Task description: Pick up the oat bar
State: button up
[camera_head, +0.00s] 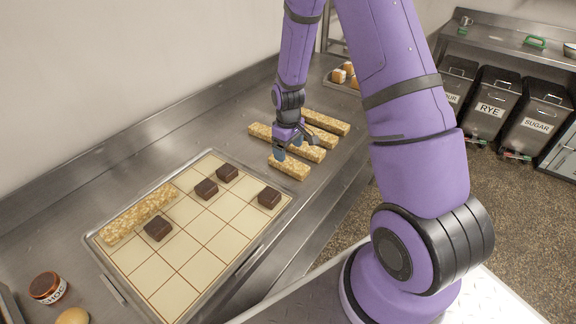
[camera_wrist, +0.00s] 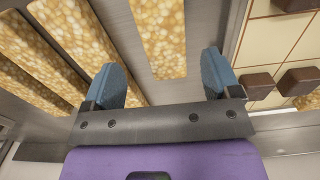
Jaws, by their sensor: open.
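Several golden, grainy oat bars lie on the steel counter around my gripper (camera_head: 287,147). The short oat bar (camera_head: 289,167) is nearest the tray; a long oat bar (camera_head: 306,151) is just behind it, partly hidden by my gripper. Another oat bar (camera_head: 138,213) lies along the tray's left side. In the wrist view, my gripper (camera_wrist: 163,70) is open and empty, pointing down. One oat bar (camera_wrist: 160,35) lies ahead between the blue fingertips, and other oat bars (camera_wrist: 85,40) lie to the left. I cannot tell the height gap to the bar.
A gridded tray (camera_head: 204,265) holds dark chocolate blocks (camera_head: 206,188). A chocolate jar (camera_head: 47,288) stands at the lower left. A far tray of small cakes (camera_head: 343,72) sits at the counter's back. Labelled bins (camera_head: 490,107) stand across the floor.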

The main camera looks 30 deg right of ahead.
aim_at(288, 162)
jog(key=shift+s+a+f, duration=0.1)
jog(key=shift+s+f, duration=0.05)
jog(key=shift+f, duration=1.3)
jog(key=shift+s+a+f, duration=0.1)
jog(key=shift+s+f, duration=0.05)
jog(key=shift+f, duration=1.3)
jog(key=c, duration=1.1)
jog(key=shift+o, duration=0.2)
jog(key=shift+r, duration=0.15)
